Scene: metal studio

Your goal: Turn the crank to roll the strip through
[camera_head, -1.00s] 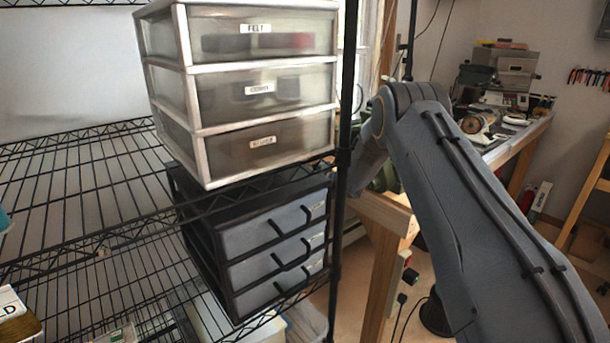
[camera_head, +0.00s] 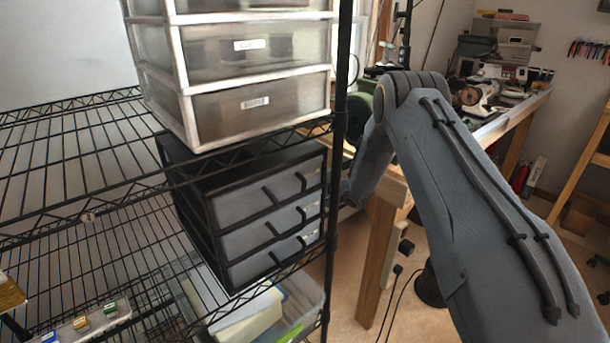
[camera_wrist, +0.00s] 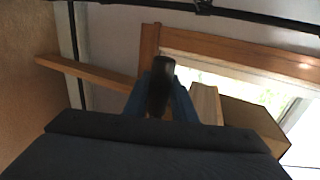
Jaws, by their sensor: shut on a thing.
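In the wrist view my gripper (camera_wrist: 160,80) is shut on a dark rounded handle (camera_wrist: 158,95), which stands upright between its two bluish fingers. It looks like the crank's grip, but I cannot see the rest of the crank. No strip or rollers can be made out in either view. In the head view my arm bends at the elbow and its far part passes behind the rack post, so the gripper is hidden there.
A black wire rack (camera_head: 120,195) holds clear-fronted drawers (camera_head: 255,105) and a black drawer unit (camera_head: 265,205), close left of my arm. A wooden bench (camera_head: 520,110) with machines (camera_head: 480,95) stands behind. Open floor (camera_head: 420,325) shows below the bench.

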